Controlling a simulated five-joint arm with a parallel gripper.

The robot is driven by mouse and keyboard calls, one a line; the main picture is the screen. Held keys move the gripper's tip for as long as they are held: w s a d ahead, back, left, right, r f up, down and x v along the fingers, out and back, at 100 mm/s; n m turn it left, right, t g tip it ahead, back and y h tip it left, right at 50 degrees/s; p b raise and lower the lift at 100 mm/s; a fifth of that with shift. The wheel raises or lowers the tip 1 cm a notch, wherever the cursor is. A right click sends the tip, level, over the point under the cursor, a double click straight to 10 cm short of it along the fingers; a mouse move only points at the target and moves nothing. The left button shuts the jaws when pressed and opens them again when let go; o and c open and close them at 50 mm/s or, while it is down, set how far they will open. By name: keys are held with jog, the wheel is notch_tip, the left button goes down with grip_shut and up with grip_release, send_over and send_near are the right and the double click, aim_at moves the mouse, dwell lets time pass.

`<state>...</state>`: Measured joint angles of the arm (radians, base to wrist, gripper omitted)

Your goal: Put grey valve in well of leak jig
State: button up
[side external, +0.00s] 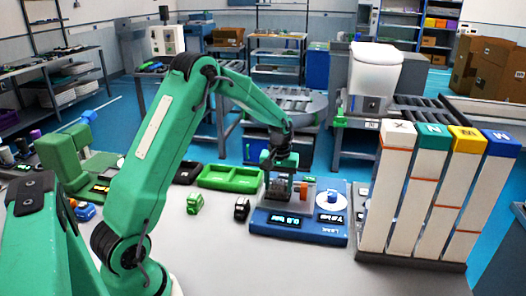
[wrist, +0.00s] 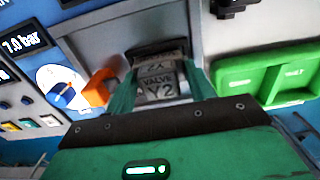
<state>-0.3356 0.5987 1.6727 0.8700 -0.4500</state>
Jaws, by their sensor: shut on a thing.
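My gripper (side external: 280,176) is over the left part of the blue leak jig (side external: 300,235), pointing down. In the wrist view its two green fingers (wrist: 160,72) are shut on the grey valve (wrist: 158,84), which carries a label reading "VALVE" and "Y2". The valve's lower end is hidden, and I cannot tell whether it sits in the jig's well or just above it. An orange part (wrist: 98,88) stands on the jig beside the valve, and a white dial with a blue knob (wrist: 62,92) is further left.
A green two-part tray (side external: 230,177) stands left of the jig. A small green item (side external: 195,204) and a black item (side external: 242,208) lie on the table before it. Tall white columns with coloured tops (side external: 388,190) stand close on the right. The front table is clear.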

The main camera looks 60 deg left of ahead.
jog(key=shift+f, duration=0.2)
dwell(0.6)
jog(key=o, duration=1.1)
notch_tip(320, 180, up, 8)
jog(key=shift+f, duration=0.25)
jog(key=shift+s+d+r, duration=0.2)
jog(key=shift+r, duration=0.3)
jog(key=s+d+r+m+t, duration=0.3)
jog(key=s+d+r+m, duration=0.1)
jog(key=s+d+r, duration=0.65)
jog(key=s+d+m+t, duration=0.1)
jog(key=s, duration=0.3)
jog(key=s+d+m, duration=0.2)
jog(key=s, duration=0.3)
jog(key=s+d+m+t, duration=0.1)
jog(key=s+d+m, duration=0.1)
jog(key=s, duration=0.2)
jog(key=shift+s+d+r+t, duration=0.2)
jog(key=shift+r+t, duration=0.1)
jog(key=shift+r, duration=0.05)
